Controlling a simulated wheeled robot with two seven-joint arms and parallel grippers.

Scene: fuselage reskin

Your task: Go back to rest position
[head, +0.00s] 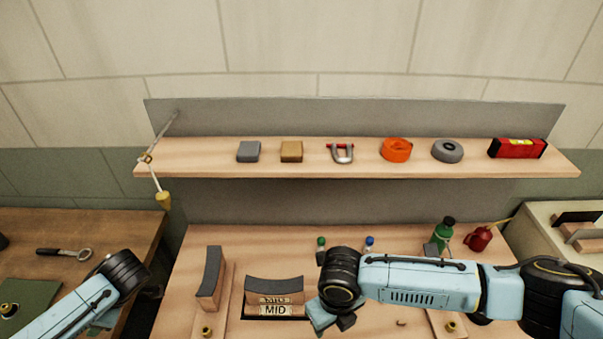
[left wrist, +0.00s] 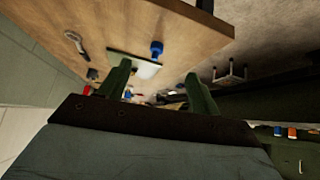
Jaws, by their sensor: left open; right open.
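My right arm crosses the lower right of the head view. Its gripper (head: 332,318) points down at the bench just right of the block marked MID (head: 275,310); its fingertips are mostly hidden, and I see nothing held. My left arm (head: 82,305) shows at the lower left, ending in view at a black joint; its gripper is out of the head view. In the left wrist view my left gripper (left wrist: 158,88) has two green fingers spread apart with nothing between them. Beyond them is a wooden bench top (left wrist: 140,28), seen tilted.
The middle bench (head: 205,235) carries a dark-topped block (head: 210,278), a green bottle (head: 442,235) and a red oil can (head: 479,238). A shelf (head: 200,160) behind holds several small items. A side bench (head: 110,222) at left has a wrench (head: 64,252).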

